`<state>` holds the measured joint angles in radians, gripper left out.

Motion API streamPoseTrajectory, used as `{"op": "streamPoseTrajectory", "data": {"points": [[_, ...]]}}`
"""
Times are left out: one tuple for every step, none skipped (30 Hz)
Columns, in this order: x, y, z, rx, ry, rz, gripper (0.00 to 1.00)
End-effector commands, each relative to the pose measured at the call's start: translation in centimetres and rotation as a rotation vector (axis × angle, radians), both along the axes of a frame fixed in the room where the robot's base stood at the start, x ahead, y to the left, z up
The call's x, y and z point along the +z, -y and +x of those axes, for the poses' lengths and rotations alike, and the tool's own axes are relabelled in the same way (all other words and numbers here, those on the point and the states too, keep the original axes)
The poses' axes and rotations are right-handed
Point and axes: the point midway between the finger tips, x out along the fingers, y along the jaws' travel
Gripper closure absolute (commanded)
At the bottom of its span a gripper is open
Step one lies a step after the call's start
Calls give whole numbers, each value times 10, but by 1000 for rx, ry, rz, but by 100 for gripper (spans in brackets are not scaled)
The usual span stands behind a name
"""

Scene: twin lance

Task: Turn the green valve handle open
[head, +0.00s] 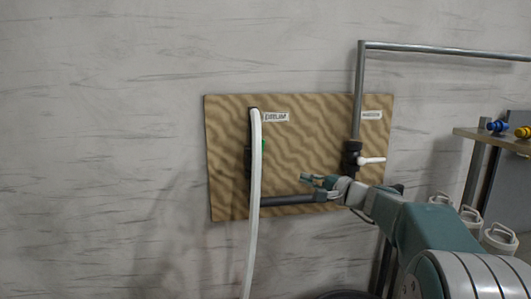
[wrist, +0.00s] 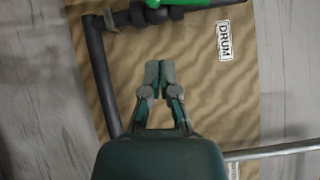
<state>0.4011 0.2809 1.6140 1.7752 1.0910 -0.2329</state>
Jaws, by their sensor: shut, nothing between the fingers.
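The green valve handle (head: 263,148) shows in the head view as a small green patch on the left side of the brown board (head: 225,195), mostly hidden behind a white hose. In the wrist view the green handle (wrist: 200,3) is cut off by the top edge, on a dark pipe fitting. My gripper (head: 306,178) is in front of the board, to the right of and below the green handle, clear of it. In the wrist view my gripper (wrist: 159,76) has its fingertips together and empty, pointing up toward the handle with bare board between.
The white hose (head: 254,210) hangs down before the board. A black pipe (head: 290,200) runs along its lower part. A second valve with a white handle (head: 371,160) sits on the right under a grey pipe (head: 358,95). A shelf (head: 490,139) and white containers (head: 499,237) stand at right.

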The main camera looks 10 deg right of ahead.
Motion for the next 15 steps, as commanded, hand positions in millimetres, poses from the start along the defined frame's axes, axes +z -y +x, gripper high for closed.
{"op": "streamPoseTrajectory", "data": {"points": [[9, 8, 0, -28, 20, 39, 100], [14, 12, -1, -41, 30, 58, 100], [18, 16, -1, -54, 42, 80, 100], [21, 18, -1, -62, 48, 91, 100], [23, 19, -1, -67, 53, 102, 100], [25, 21, -1, -71, 58, 110, 100], [25, 21, 0, -74, 59, 113, 100], [26, 21, 2, -74, 59, 114, 100], [26, 19, 4, -73, 60, 115, 100], [26, 18, 7, -73, 59, 114, 100], [26, 15, 10, -73, 59, 113, 100], [27, 11, 15, -71, 59, 113, 100], [28, 8, 20, -70, 60, 113, 100], [28, 4, 24, -70, 59, 112, 100], [29, 0, 31, -69, 59, 112, 100]]}}
